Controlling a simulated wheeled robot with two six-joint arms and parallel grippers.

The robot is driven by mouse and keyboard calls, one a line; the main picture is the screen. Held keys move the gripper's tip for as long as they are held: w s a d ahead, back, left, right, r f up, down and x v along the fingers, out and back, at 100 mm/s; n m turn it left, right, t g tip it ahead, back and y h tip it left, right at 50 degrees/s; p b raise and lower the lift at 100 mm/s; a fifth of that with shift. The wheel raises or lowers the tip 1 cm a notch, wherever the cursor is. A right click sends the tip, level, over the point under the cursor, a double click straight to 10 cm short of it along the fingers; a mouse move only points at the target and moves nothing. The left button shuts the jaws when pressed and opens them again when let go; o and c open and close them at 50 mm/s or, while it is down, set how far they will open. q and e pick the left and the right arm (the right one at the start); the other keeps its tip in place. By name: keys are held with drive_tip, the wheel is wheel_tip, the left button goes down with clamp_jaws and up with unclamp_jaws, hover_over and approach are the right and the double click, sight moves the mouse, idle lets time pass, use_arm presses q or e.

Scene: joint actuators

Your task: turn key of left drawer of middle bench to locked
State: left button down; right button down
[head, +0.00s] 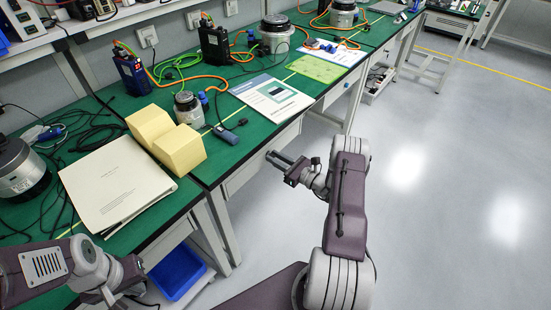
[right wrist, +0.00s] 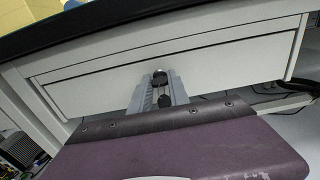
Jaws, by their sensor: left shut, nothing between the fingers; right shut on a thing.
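The left drawer of the middle bench has a plain pale grey front (head: 243,172), closed under the green top. It fills the right wrist view (right wrist: 215,68). My right gripper (head: 273,157) reaches this drawer front from the aisle side. In the right wrist view the fingers (right wrist: 160,86) are shut on the small dark key (right wrist: 160,76) at the drawer's lock, near the middle of the front. The key's turn angle is too small to tell. My left gripper (head: 132,279) is shut and empty at the lower left, far from the drawer.
The green bench top (head: 222,165) overhangs the drawer. On it stand yellow blocks (head: 172,140), a white binder (head: 115,183) and a printed sheet (head: 270,97). A blue bin (head: 177,271) sits low beneath the near bench. The grey floor (head: 430,190) at right is clear.

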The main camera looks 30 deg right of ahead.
drive_tip(key=shift+n, duration=0.3)
drive_tip(key=n+b, duration=0.2)
drive_tip(key=n, duration=1.5)
drive_tip(key=shift+f+b, duration=0.1)
drive_tip(key=shift+b, duration=0.2)
idle(0.4)
drive_tip(key=c, duration=1.2)
unclamp_jaws()
drive_tip(key=shift+c, duration=0.2)
